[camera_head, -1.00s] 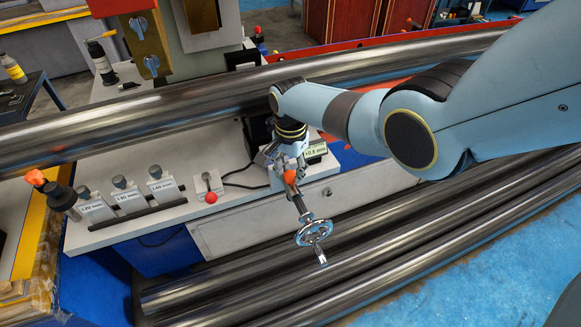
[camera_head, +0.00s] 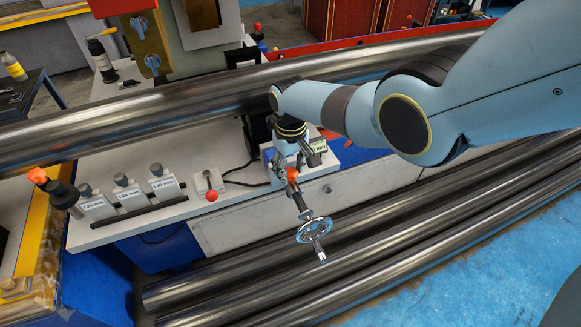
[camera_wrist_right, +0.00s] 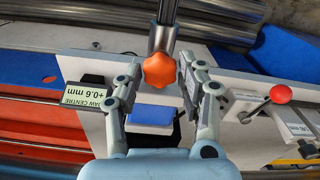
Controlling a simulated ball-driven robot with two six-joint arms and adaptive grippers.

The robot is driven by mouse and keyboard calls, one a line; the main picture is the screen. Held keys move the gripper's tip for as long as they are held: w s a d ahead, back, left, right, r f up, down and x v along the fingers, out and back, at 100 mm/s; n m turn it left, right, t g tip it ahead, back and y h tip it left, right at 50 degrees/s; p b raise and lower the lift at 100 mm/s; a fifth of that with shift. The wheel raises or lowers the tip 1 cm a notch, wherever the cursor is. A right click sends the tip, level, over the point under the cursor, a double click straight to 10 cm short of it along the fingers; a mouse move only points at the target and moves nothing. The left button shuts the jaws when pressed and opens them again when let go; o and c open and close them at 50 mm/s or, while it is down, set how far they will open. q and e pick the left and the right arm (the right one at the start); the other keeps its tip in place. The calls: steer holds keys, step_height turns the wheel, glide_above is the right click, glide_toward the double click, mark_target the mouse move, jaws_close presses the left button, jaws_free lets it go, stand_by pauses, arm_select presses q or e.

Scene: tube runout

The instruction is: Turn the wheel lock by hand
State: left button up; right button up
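The orange star-shaped knob (camera_head: 292,175), which looks like the wheel lock, sits on a shaft above a chrome handwheel (camera_head: 314,230) in the head view. My right gripper (camera_head: 290,166) is at this knob, pointing down. In the right wrist view the orange knob (camera_wrist_right: 159,70) lies between the two fingertips, with a narrow gap on each side. The right gripper is open around it and does not visibly grip it. The dark shaft (camera_wrist_right: 164,32) runs on past the knob. My left gripper is not in view.
A readout box (camera_wrist_right: 83,97) marked +0.6 mm stands beside the fingers. A red ball-topped lever (camera_head: 211,195) and several labelled gauge blocks (camera_head: 129,194) stand on the white bench. A long steel tube (camera_head: 200,92) crosses behind the gripper. More tubes (camera_head: 205,292) lie in front.

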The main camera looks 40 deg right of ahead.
steer(key=shift+o, duration=0.8)
steer(key=shift+r, duration=1)
